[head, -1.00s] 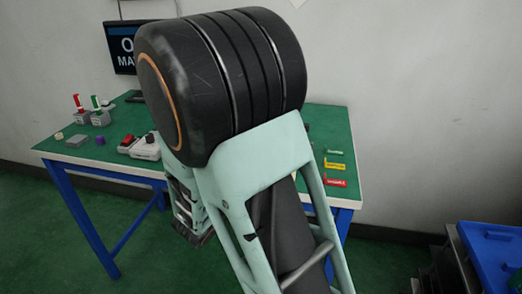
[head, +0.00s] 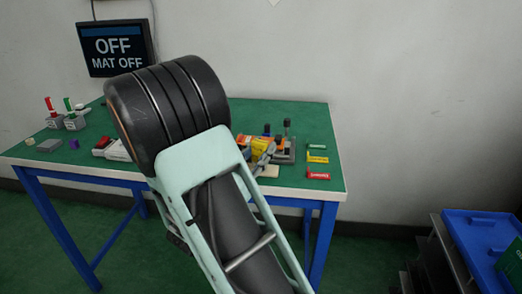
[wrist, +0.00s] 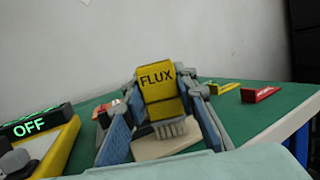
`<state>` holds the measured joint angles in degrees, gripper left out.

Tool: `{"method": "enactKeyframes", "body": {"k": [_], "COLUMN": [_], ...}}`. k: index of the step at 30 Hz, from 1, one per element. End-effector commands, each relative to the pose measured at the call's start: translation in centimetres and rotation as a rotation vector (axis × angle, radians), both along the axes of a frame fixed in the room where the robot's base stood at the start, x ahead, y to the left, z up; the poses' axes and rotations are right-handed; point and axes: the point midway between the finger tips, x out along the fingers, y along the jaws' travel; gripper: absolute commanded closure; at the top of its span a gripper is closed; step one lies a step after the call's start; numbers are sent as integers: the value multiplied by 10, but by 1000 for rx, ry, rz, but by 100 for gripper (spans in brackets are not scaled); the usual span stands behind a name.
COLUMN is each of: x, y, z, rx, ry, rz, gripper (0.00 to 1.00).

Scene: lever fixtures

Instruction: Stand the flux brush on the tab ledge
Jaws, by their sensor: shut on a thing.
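The flux brush (wrist: 157,88) is a yellow block marked FLUX, with grey bristles below it in the wrist view. My gripper (wrist: 166,102) is shut on it, with blue pads on both sides. In the head view the yellow brush (head: 257,144) shows between my fingers (head: 262,152), over the right part of the table and partly behind my arm. A pale cream block (wrist: 165,145) lies beyond the bristles in the wrist view and also shows in the head view (head: 268,171). I cannot tell which part is the tab ledge.
The green table (head: 300,112) carries a fixture with a black knob (head: 287,125) behind my gripper. Yellow (head: 317,160) and red (head: 318,176) labelled tabs lie to its right. Red and green levers (head: 67,108) stand at the left. A screen (head: 117,48) reads OFF, MAT OFF.

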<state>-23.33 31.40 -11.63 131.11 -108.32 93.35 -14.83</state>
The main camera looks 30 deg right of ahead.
Motion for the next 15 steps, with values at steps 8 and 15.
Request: {"method": "enactKeyframes", "body": {"k": [8,15], "x": [0,0], "y": [0,0], "z": [-2,-2], "rx": [0,0], "ry": [0,0], "rz": [0,0], "gripper": [56,56]}}
